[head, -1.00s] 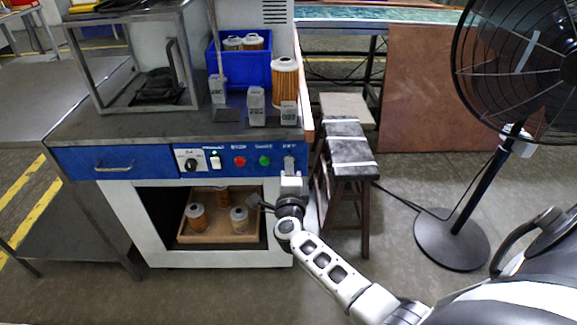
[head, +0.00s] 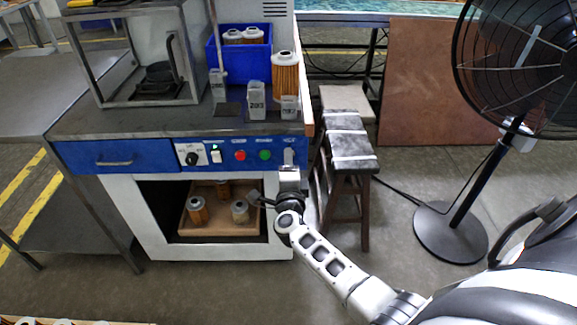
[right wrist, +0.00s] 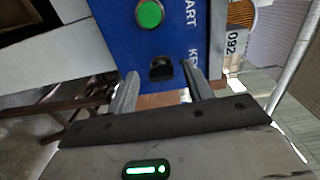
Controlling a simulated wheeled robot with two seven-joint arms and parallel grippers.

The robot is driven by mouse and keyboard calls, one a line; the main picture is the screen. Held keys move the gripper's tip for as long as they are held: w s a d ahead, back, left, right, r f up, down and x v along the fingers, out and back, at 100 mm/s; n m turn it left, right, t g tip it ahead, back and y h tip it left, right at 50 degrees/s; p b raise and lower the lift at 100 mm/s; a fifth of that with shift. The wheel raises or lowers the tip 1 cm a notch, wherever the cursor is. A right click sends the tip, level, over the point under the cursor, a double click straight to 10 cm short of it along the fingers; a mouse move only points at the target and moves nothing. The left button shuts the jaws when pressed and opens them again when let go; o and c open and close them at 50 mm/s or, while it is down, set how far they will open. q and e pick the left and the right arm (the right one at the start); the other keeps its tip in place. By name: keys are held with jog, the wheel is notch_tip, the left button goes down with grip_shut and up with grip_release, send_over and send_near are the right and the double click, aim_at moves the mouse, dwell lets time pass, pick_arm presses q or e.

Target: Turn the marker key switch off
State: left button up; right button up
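The marker's blue control panel (head: 227,155) faces me on the front of the machine. In the right wrist view, the dark key switch (right wrist: 161,69) sits on the panel beside the "KEY" lettering, below the green button. My right gripper (right wrist: 161,88) is open, with one finger on each side of the key and a visible gap to it. In the head view, my right gripper (head: 289,158) is at the right end of the panel and covers the key switch. I cannot tell the key's exact angle. My left gripper is not in view.
The panel also holds a black dial (head: 192,158), a white switch (head: 216,156), a red button (head: 240,155) and a green button (head: 265,154). A blue bin (head: 240,68) and filter cartridges stand on top. A stool (head: 350,150) and a fan (head: 450,235) are at right.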

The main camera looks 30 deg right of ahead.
jog(key=v, duration=1.2)
jog(key=shift+p, duration=0.4)
jog(key=s+a+n+y+p, duration=0.1)
jog(key=s+a+n+y, duration=0.3)
jog(key=a+n+y, duration=0.45)
jog(key=s+a+n+y, duration=0.4)
jog(key=s+a+n, duration=0.1)
jog(key=n, duration=0.7)
jog(key=s+f+n+g, duration=0.1)
jog(key=s+n+g, duration=0.3)
jog(key=s+n, duration=0.1)
jog(key=shift+s+f+n+g, duration=0.25)
jog(key=shift+s+n+g, duration=0.15)
jog(key=shift+s, duration=0.1)
jog(key=shift+a, duration=0.1)
